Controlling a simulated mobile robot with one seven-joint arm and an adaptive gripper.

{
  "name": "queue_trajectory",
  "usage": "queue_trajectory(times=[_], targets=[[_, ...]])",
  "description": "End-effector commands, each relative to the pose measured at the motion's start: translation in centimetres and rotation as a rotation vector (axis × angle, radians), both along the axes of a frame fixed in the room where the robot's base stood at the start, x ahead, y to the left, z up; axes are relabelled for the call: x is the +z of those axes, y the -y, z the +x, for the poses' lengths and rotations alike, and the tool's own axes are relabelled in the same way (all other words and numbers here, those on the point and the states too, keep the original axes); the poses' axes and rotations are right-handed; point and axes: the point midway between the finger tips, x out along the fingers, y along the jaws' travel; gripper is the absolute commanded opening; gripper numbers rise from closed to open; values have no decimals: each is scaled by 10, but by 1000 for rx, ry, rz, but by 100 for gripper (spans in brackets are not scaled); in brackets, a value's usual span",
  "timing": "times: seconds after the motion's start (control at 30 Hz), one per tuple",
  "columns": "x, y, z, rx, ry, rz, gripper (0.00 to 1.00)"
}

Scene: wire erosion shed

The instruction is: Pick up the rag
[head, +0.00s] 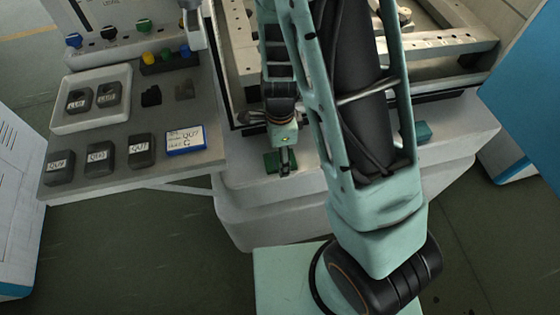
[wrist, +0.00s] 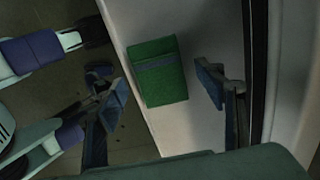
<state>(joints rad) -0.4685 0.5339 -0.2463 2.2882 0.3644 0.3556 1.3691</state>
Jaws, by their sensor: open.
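A folded green rag (wrist: 160,62) with a greyish stripe across it lies on a pale machine ledge in the wrist view. My gripper (wrist: 165,88) is open, with one blue-padded finger to the left of the rag and the other to its right, both apart from it. In the head view my gripper (head: 286,164) points down over the ledge, and part of the rag (head: 271,163) shows dark green beside it. The gripper hides the rest of the rag there. I cannot tell how high the fingers are above the ledge.
A grey side panel (head: 115,187) at the left holds several dark blocks, a white tray (head: 63,126) and a blue-edged label box (head: 186,140). The machine bed (head: 440,45) rises behind the ledge. A small teal item (head: 423,132) lies farther right on the ledge.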

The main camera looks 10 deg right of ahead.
Motion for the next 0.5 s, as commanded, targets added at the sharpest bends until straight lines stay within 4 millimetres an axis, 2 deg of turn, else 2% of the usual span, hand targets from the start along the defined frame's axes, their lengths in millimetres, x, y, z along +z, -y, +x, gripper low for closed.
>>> queue_trajectory(times=[0.1, 0.33, 0.5], targets=[[-9, 0, 0, -1, 1, 0, 64], [-9, 0, 0, 0, 2, 0, 63], [-8, 0, 0, 0, 1, 0, 44]])
